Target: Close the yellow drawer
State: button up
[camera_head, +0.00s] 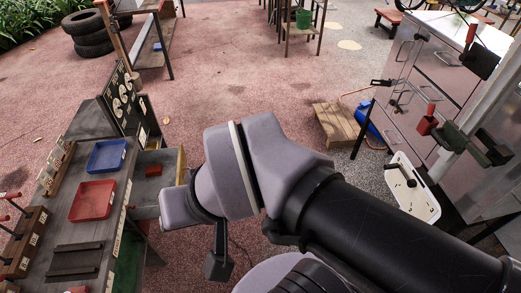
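The yellow drawer (181,160) juts out from the right side of the grey workbench (112,165). It stands open, with its yellow front panel seen nearly edge-on and its grey inside partly visible. A small red block (153,170) lies in or over the open drawer. My arm crosses the middle of the view, and its grey wrist covers the area just in front of the drawer. A dark part at the end of my arm, probably my gripper (218,264), hangs below the wrist, apart from the drawer. Its fingers cannot be made out.
A blue tray (107,155) and a red tray (93,200) sit on the workbench. A wooden crate (335,125) and a blue cylinder (367,118) stand on the ground beyond my arm. A metal cabinet (435,75) is at right. Reddish ground is clear beyond the drawer.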

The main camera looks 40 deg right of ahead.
aim_at(144, 191)
jog(key=l+z, duration=0.15)
jog(key=l, duration=0.15)
jog(key=i+j, duration=0.2)
jog(key=i, duration=0.3)
jog(key=i+j+u, duration=0.1)
jog(key=i+j, duration=0.15)
jog(key=i, duration=0.25)
